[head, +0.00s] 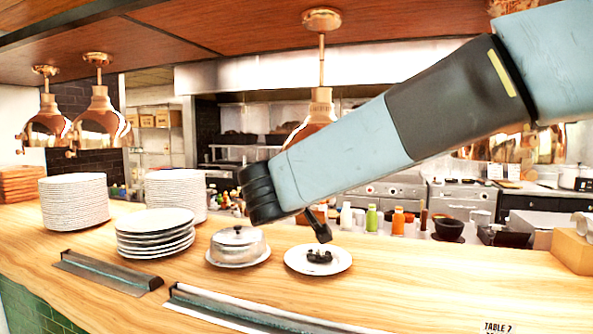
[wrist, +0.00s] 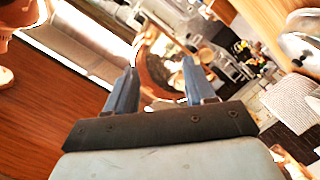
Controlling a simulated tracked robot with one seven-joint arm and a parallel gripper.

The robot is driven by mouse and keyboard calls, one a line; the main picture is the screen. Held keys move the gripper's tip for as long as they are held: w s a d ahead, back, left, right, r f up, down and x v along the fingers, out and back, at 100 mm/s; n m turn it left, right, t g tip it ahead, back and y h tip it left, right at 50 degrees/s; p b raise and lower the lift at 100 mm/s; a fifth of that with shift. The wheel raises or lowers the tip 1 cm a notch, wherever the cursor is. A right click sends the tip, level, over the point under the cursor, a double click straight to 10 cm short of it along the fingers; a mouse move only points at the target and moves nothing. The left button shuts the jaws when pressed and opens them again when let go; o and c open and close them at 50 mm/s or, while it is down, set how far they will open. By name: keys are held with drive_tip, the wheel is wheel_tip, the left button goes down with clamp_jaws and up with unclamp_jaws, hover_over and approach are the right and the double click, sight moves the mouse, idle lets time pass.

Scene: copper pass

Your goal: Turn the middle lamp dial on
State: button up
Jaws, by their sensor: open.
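Copper heat lamps hang over the counter. Two hang at the left, the far-left lamp (head: 48,128) and the one beside it (head: 100,125). The middle lamp (head: 313,113) hangs from the ceiling behind my arm, which hides its lower part. Its dial cannot be made out in the head view. In the wrist view my gripper (wrist: 158,70) is open, with two blue-grey fingers apart. A brown, rounded copper shape (wrist: 155,70) shows beyond and between the fingers, apparently a lamp; no dial is clear there. In the head view my arm hides most of the gripper.
The wooden counter (head: 420,290) holds plate stacks (head: 155,222), a domed dish (head: 238,245) and a plate with dark food (head: 335,262). A right-hand lamp (head: 535,148) is partly hidden by my arm. The wooden ceiling (head: 220,35) is close above the lamps.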

drive_tip(key=a+r+n+t+y, duration=0.1)
drive_tip(key=a+r+t+y, duration=0.15)
drive_tip(key=a, duration=0.55)
drive_tip(key=d+x, duration=0.1)
drive_tip(key=x, duration=1.2)
drive_tip(key=shift+d+r+h, duration=0.15)
drive_tip(key=shift+h, duration=0.3)
drive_tip(key=shift+s, duration=0.1)
